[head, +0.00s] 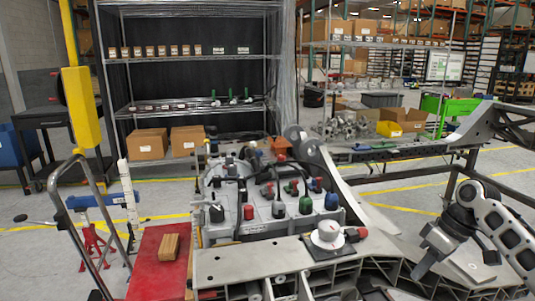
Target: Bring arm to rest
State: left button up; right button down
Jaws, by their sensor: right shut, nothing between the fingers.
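My right arm (492,217) comes in from the right edge, white and black. My right gripper (420,270) points down and to the left, above the right part of the grey chassis fixture (240,262). Its fingers are together with nothing between them. I cannot tell from this view how far the fingertips are above the surface. My left arm and left gripper are not in view.
A white round part with a red knob (327,235) stands on the fixture, left of my right gripper. Behind it is a machine block with coloured caps (270,215). A red cart (155,270) holds a wooden block (170,246). Shelves stand behind.

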jog(key=s+a+f+n+h, duration=0.1)
jog(key=s+a+f+h, duration=0.1)
jog(key=s+a+f, duration=1.15)
jog(key=s+a+r+m+t+h, duration=0.1)
jog(key=s+a+m+t, duration=0.15)
jog(key=s, duration=0.45)
jog(key=s+a+r+m+t+h, duration=0.1)
jog(key=s+m, duration=0.2)
jog(key=s, duration=0.4)
jog(key=w+a+f+n+t+y, duration=0.1)
jog(key=w+a+f+t+y, duration=0.1)
jog(key=w+a+f+t, duration=0.3)
jog(key=shift+w+a+f+t+y, duration=0.3)
jog(key=shift+w+f+t, duration=0.15)
jog(key=shift+f+t, duration=0.25)
